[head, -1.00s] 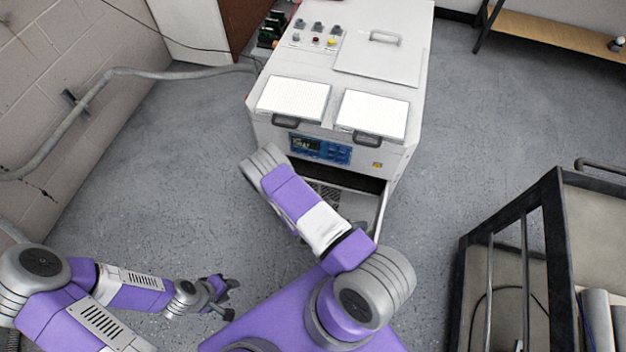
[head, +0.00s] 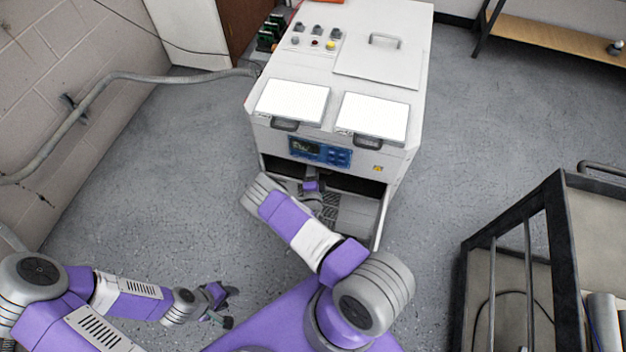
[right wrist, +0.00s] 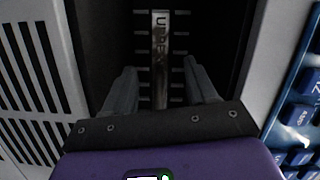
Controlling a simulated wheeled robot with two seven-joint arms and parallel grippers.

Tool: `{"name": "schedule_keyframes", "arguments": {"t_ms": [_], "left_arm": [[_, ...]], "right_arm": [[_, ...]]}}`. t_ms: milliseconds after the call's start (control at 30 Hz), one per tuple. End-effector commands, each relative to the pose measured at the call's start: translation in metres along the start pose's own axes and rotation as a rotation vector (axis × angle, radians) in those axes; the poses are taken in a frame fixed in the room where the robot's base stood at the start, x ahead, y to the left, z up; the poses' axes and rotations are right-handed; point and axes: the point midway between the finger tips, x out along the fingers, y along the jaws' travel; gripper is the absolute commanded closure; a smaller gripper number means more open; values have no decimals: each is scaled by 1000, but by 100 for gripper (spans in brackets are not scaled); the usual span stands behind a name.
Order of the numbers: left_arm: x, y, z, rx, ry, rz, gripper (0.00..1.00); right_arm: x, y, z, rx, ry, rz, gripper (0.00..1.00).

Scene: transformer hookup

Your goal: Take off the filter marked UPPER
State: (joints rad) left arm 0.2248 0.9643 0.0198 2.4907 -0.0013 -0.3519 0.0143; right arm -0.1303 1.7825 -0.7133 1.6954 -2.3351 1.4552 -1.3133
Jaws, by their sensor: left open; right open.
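The UPPER filter (right wrist: 160,45) shows in the right wrist view as a metal strip with dark lettering, partly readable, set in a dark slotted recess. My right gripper (right wrist: 160,78) is open, with one finger on each side of the strip's lower part. I cannot tell whether the fingers touch it. In the head view my right wrist (head: 312,186) is at the open front of the white cabinet (head: 385,75), below the blue control panel; the filter cannot be made out there. My left gripper (head: 233,306) is open and empty, low over the floor at the left.
A pale slotted panel (right wrist: 25,90) lies left of the recess in the right wrist view, and the blue panel with keys (right wrist: 295,120) is close on the right. A dark-framed cart (head: 510,215) stands at the right. The floor between cart and cabinet is clear.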

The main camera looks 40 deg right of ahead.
Motion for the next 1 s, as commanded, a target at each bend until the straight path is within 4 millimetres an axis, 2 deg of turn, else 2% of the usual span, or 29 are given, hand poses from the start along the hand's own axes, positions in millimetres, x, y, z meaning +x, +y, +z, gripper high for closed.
{"name": "schedule_keyframes", "arguments": {"t_ms": [200, 467, 833, 867, 900, 1000], "left_arm": [[4, -2, 0, 0, 0, 0, 57], [4, -2, 0, 0, 0, 0, 57], [4, -2, 0, 0, 0, 0, 57], [4, -2, 0, 0, 0, 0, 57], [4, -2, 0, 0, 0, 0, 57], [4, -2, 0, 0, 0, 0, 57]], "right_arm": [[16, 0, 0, 0, 2, 1, 43], [17, 0, -1, 0, 2, 1, 43], [16, 0, -1, 0, 2, 2, 100], [16, 0, -1, 0, 2, 2, 100], [17, 0, -1, 0, 2, 0, 75], [17, 0, -1, 0, 2, 0, 90]]}}
